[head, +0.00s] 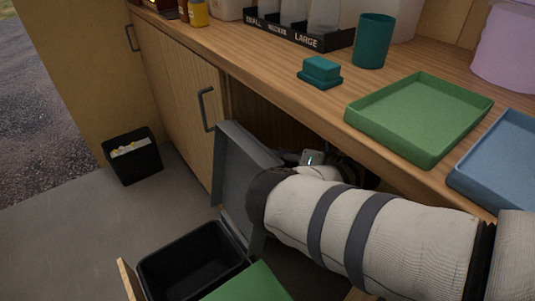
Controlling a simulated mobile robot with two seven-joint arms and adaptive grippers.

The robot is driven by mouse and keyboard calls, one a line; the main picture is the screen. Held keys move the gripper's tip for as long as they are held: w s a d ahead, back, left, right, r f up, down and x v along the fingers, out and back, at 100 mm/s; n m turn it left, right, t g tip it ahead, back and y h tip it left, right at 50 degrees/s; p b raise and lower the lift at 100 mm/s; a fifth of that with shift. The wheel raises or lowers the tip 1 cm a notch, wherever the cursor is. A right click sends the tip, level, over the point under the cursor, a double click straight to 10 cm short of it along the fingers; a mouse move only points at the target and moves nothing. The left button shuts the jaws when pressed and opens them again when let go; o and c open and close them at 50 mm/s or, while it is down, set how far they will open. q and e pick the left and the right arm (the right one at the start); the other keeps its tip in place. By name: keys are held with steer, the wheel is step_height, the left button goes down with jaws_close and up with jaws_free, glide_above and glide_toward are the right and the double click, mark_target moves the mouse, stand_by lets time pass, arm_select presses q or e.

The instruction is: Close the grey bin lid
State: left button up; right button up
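The grey bin lid (233,165) stands raised, close to upright, at the back edge of the bin. The bin (200,263) is open below it, and its dark inside shows. My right arm comes in from the right and reaches behind the lid, below the counter. My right gripper (345,168) is mostly hidden behind my own forearm and wrist. Its fingers cannot be made out, nor whether it touches the lid. My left gripper is not in view.
A wooden counter (290,62) overhangs my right arm. It bears a green tray (420,115), a blue tray (505,165), a teal cup (373,42) and a teal block (321,70). A small black bin (134,165) stands on the floor at left. A green surface (250,284) covers the bin's front right.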

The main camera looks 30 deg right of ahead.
steer(key=x, duration=0.4)
steer(key=shift+w, duration=0.1)
jaws_close()
steer(key=shift+d, duration=0.1)
